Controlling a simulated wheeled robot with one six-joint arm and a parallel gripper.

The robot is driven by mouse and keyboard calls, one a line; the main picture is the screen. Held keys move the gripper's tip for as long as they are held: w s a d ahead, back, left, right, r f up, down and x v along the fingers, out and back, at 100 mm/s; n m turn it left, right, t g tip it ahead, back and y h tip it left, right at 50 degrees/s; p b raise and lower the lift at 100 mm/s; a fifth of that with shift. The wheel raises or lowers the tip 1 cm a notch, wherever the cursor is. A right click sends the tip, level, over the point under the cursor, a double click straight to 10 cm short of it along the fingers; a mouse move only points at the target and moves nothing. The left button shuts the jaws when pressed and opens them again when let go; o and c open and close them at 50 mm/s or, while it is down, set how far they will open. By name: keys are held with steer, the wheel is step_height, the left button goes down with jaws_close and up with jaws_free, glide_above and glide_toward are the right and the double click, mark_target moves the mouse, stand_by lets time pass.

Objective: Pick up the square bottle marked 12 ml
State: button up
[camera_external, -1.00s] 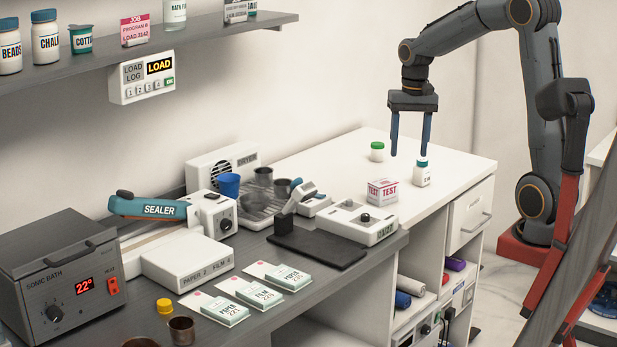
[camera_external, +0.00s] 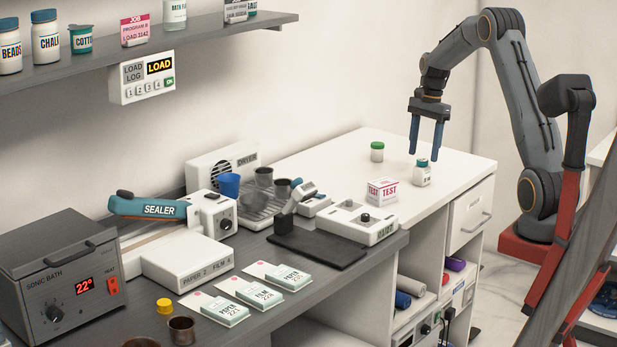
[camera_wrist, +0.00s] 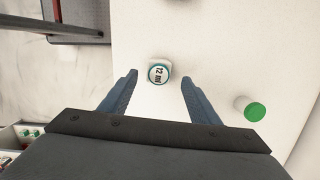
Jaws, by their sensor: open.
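The square bottle marked 12 ml (camera_external: 421,175) stands upright on the white countertop, with a white body and a teal cap. In the wrist view its cap (camera_wrist: 158,74) shows from above with "12 ml" on it, a little beyond the fingertips and roughly centred between them. My gripper (camera_external: 425,157) is open and empty, its fingers pointing down just above and beside the bottle. Its two blue fingers also show in the wrist view (camera_wrist: 159,74). I cannot tell the exact height of the fingertips over the bottle.
A green-capped jar (camera_external: 377,151) stands on the counter left of the bottle; its lid shows at right in the wrist view (camera_wrist: 254,112). A white and pink TEST box (camera_external: 382,191) sits in front. A white device (camera_external: 357,221) is further left. The counter's right part is clear.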

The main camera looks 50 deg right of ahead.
mark_target(422, 170)
steer(key=shift+s+a+f+p, duration=0.2)
steer(key=shift+f+p, duration=0.45)
steer(key=shift+f, duration=1.1)
steer(key=shift+w+a+f+p, duration=0.2)
steer(key=shift+f+p, duration=0.45)
steer(key=shift+f, duration=1.05)
steer(key=shift+s, duration=0.1)
steer(key=c, duration=1.1)
